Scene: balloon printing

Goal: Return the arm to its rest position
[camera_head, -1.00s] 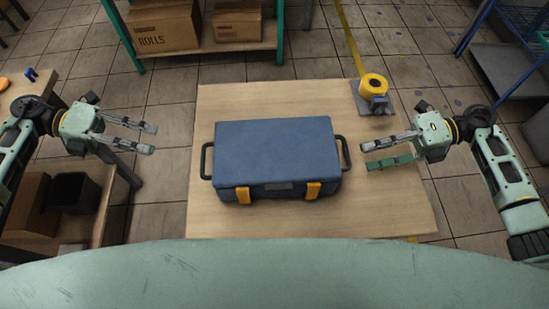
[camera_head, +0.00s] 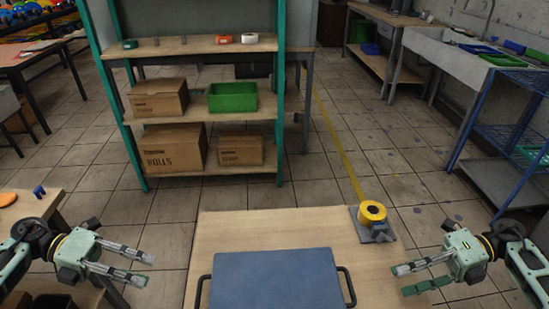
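My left gripper (camera_head: 142,268) is at the lower left, its fingers apart and empty, above the floor left of the wooden table. My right gripper (camera_head: 401,280) is at the lower right, its fingers apart and empty, over the table's right side. A blue case (camera_head: 267,285) with black side handles lies on the table (camera_head: 237,229) between the grippers. Its lower part is cut off by the bottom edge. Neither gripper touches the case.
A yellow tape roll (camera_head: 372,212) on a grey dispenser stands at the table's back right corner. A shelf (camera_head: 198,48) with cardboard boxes and a green bin (camera_head: 233,97) stands beyond. A blue rack (camera_head: 510,125) is on the right. Open tiled floor lies between.

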